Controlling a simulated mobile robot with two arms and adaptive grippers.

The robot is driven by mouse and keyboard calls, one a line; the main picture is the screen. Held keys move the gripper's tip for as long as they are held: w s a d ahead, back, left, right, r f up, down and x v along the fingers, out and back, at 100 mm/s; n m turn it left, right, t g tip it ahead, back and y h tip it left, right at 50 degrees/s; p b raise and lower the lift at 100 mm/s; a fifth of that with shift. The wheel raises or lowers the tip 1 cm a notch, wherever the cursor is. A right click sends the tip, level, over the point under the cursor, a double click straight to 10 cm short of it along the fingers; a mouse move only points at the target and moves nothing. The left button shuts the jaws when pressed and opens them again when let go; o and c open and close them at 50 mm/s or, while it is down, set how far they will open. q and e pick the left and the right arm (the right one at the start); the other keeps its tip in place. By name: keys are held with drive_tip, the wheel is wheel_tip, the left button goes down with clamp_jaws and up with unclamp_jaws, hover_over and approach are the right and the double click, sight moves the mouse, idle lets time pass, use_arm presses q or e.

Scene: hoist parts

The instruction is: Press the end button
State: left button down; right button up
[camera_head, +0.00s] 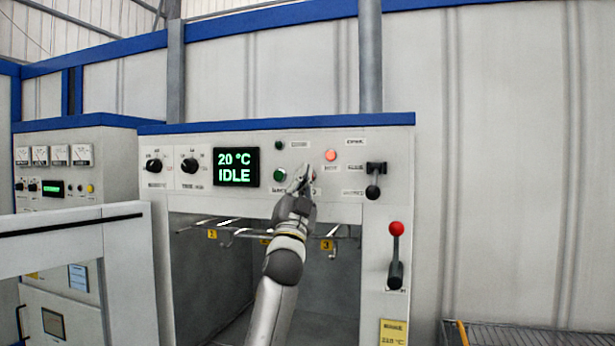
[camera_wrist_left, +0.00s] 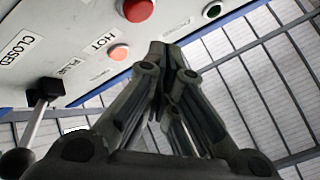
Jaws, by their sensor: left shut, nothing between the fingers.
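A control panel (camera_head: 232,188) faces me above an open chamber. The red button (camera_wrist_left: 138,8) shows large at the top edge of the left wrist view; in the head view it is mostly hidden behind my gripper. No legible label names the end button. A green button (camera_head: 280,174) sits just left of the gripper. My left gripper (camera_head: 306,172) is shut and empty in front of the panel. In the wrist view its fingertips (camera_wrist_left: 163,50) appear beside the red button, not over it. Contact with the panel cannot be told. My right gripper is out of view.
A lit red-orange lamp (camera_head: 330,155) and a dark green lamp (camera_head: 279,145) sit above. A display (camera_head: 236,167) reads "20 °C IDLE". A black lever switch (camera_head: 374,180) and a red-knobbed lever (camera_head: 396,255) are to the right. Hooks on a rack (camera_head: 235,232) hang below.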

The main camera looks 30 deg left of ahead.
use_arm(q)
drive_tip(key=s, duration=0.2)
drive_tip(key=shift+s+d+h, duration=0.3)
drive_tip(key=shift+s+d, duration=0.1)
drive_tip(key=shift+f, duration=0.1)
idle(0.4)
